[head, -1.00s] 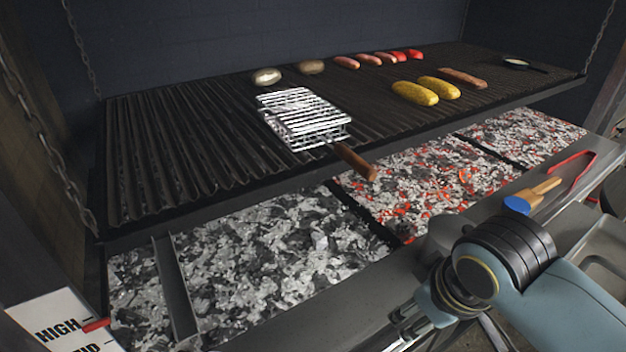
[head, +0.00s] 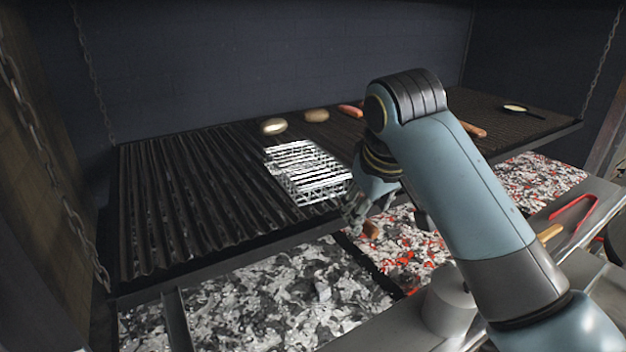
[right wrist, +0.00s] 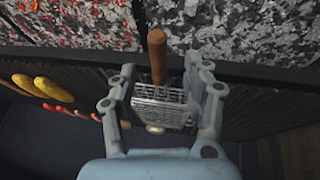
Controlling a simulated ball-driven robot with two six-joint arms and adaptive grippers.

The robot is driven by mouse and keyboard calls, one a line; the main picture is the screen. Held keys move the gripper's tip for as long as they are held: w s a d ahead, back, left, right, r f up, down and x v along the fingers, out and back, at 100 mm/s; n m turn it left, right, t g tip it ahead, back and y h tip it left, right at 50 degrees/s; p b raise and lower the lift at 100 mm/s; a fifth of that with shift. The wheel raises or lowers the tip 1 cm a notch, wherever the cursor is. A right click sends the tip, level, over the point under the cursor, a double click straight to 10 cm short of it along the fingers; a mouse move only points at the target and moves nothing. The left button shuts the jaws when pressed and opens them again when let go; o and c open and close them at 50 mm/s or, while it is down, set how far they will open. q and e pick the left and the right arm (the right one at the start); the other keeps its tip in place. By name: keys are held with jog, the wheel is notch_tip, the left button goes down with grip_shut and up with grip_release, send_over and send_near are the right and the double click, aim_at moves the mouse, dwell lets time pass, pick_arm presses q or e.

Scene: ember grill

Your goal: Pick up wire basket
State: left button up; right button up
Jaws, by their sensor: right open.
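The wire basket (head: 305,170) is a silver wire cage lying on the grill grate near its front edge, left of my right arm in the head view. Its brown wooden handle (head: 371,229) sticks out past the grate's front edge and is partly hidden by my right gripper (head: 378,212). In the right wrist view the basket (right wrist: 160,104) and its handle (right wrist: 157,55) show between the two fingers of the right gripper (right wrist: 166,85), which is open. I cannot tell that either finger touches the handle. My left gripper is not in view.
The dark grill grate (head: 180,195) hangs on chains above a bed of coals (head: 290,285), glowing red toward the right. Two potatoes (head: 274,126) and sausages (head: 350,111) lie behind the basket. Yellow corn (right wrist: 54,89) shows in the wrist view. Red tongs (head: 575,215) rest on the front shelf.

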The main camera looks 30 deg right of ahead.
aim_at(370, 230)
jog(key=x, duration=0.2)
jog(key=p+x, duration=0.1)
jog(key=x, duration=0.2)
jog(key=shift+w+d, duration=0.15)
jog(key=shift+w, duration=0.2)
jog(key=shift+w+f, duration=0.15)
jog(key=shift+f, duration=0.1)
jog(key=c, duration=1)
grip_shut()
jog(key=shift+r, duration=0.1)
